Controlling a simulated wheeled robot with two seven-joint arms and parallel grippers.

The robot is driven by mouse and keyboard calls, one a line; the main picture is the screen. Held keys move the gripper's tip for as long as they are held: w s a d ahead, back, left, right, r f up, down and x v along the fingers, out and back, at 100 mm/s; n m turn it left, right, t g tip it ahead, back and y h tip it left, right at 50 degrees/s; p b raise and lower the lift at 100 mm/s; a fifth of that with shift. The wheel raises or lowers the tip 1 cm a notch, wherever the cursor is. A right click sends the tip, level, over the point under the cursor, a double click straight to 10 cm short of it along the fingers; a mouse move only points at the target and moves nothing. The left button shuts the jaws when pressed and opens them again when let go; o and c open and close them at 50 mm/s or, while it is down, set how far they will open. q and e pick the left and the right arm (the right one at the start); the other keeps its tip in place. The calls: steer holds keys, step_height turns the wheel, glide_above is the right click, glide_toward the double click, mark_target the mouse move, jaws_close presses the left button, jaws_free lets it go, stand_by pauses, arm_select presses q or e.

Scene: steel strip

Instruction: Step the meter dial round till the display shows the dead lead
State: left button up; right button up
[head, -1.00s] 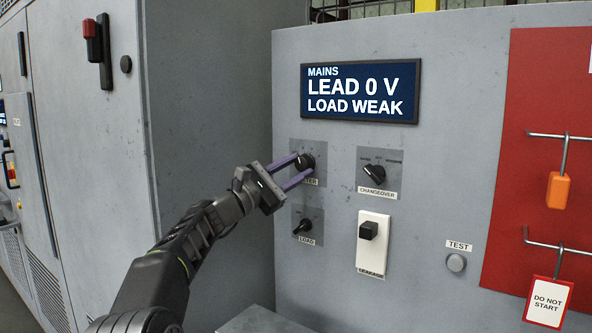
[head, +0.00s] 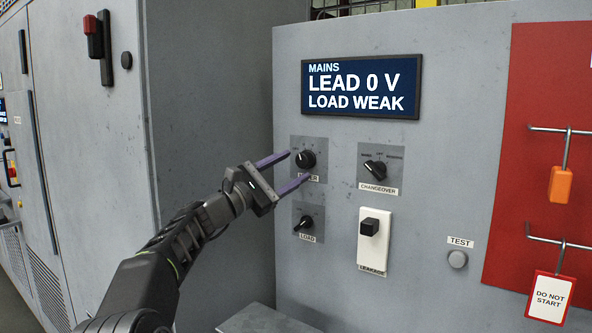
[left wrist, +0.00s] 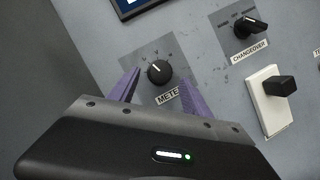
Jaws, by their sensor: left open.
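The display (head: 361,88) at the top of the grey panel reads MAINS, LEAD 0 V, LOAD WEAK. The meter dial (head: 306,160) is a round black knob with a white pointer mark, below the display's left end; in the left wrist view the dial (left wrist: 159,72) shows whole above its METER label. My left gripper (head: 298,167) is open and empty. Its purple fingers point at the panel, apart from the dial and standing back from it, one to each side. My right gripper is in neither view.
The changeover knob (head: 375,168) is right of the dial, and the load knob (head: 303,223) is below it. A white leakage switch (head: 373,240) and a test button (head: 457,259) are lower right.

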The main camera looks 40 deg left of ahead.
arm_select(q)
steer(key=shift+b+v, duration=0.75)
steer(key=shift+v, duration=2)
